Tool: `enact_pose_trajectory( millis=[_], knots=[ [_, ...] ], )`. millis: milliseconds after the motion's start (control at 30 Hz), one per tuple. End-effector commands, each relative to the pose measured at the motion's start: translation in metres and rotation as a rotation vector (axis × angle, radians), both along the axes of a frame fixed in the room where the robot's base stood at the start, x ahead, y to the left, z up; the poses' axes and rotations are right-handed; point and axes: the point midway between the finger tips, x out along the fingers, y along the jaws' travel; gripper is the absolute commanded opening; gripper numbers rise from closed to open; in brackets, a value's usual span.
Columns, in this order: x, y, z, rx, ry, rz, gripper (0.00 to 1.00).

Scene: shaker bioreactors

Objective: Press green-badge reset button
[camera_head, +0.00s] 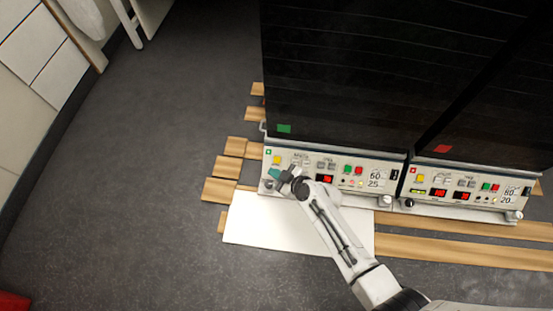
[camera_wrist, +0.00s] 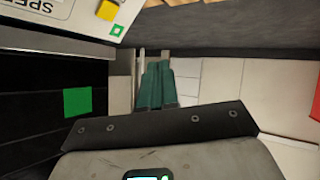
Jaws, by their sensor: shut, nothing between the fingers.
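A yellow button (camera_head: 277,160) is beside that square; I cannot read a reset label. My gripper (camera_head: 274,174), with teal fingers, is shut and empty, just below the yellow button in the head view. In the wrist view the shut fingers (camera_wrist: 157,85) point away from the panel corner, where the yellow button (camera_wrist: 107,10) and green square (camera_wrist: 116,30) show, apart from them. The green badge (camera_wrist: 77,102) is at left.
A right bioreactor with a red badge (camera_head: 442,149) and its own yellow button (camera_head: 420,171) stands close beside. Red and green buttons and displays line the left control panel (camera_head: 340,171). A white sheet (camera_head: 265,222) and wooden slats (camera_head: 465,250) lie below. Grey floor is clear at left.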

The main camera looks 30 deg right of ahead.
Motion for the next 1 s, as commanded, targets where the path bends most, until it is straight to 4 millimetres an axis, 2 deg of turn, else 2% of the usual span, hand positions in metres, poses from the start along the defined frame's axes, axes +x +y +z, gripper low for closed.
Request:
enact_pose_trajectory(
  millis=[533,733,1000],
  knots=[
    [0.038,-0.028,-0.049,0.0,0.0,0.0,0.0],
    [0.048,-0.035,-0.057,0.0,0.0,-0.001,0.0],
    [0.051,-0.038,-0.058,0.001,0.002,0.0,0.0]
  ],
)
